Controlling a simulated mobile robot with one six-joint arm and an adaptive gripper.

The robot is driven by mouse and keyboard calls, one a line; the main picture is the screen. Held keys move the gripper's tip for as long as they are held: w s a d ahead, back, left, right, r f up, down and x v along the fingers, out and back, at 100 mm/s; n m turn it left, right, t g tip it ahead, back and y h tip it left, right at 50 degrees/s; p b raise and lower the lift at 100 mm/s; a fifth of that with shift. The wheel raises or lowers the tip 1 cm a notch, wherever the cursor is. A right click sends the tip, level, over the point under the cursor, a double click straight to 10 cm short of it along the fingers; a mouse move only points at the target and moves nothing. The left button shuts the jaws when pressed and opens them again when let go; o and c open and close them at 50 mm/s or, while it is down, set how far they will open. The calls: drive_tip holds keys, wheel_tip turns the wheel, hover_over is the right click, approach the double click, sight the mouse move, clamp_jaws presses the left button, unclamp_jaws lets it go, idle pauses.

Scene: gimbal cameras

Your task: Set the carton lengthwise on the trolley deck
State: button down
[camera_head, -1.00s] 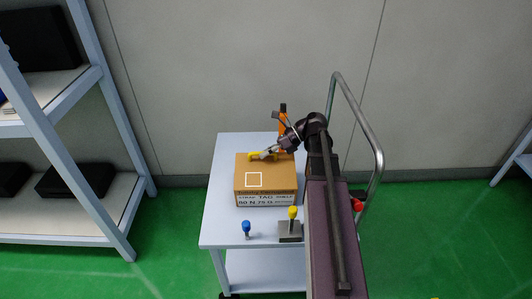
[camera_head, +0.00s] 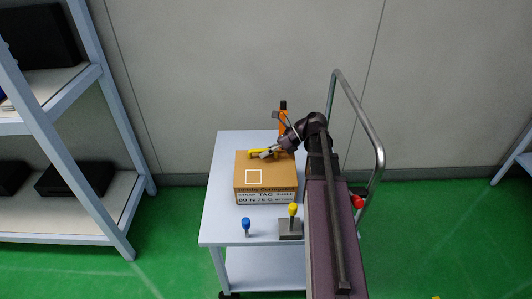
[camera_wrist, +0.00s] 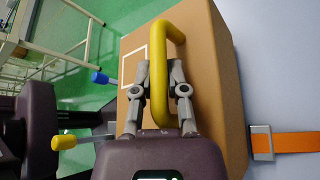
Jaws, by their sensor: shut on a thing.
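The brown carton (camera_head: 266,175), with a white square outline on top and printed text on its near side, is on the light trolley deck (camera_head: 222,222). Its wider side runs left to right across the deck. I cannot tell whether its base fully touches the deck. A yellow handle (camera_wrist: 172,40) stands on the carton's top. My gripper (camera_wrist: 160,80) is shut on this handle, a finger on each side. In the head view my gripper (camera_head: 266,154) is over the carton's far part. The carton also shows in the wrist view (camera_wrist: 212,75).
A blue knob (camera_head: 246,224) and a yellow-topped post (camera_head: 292,211) on a grey block stand near the deck's front. An orange strap (camera_head: 283,107) is at the back. The trolley's metal push handle (camera_head: 377,140) rises at right. Shelving (camera_head: 110,130) stands left.

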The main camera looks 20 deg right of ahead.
drive_tip(key=shift+w+d+f+b, duration=0.15)
drive_tip(key=shift+f+b, duration=0.15)
drive_tip(key=shift+f, duration=0.2)
drive_tip(key=c, duration=0.6)
unclamp_jaws()
drive_tip(key=shift+w, duration=0.1)
drive_tip(key=shift+r+p, duration=0.2)
drive_tip(key=shift+p, duration=0.1)
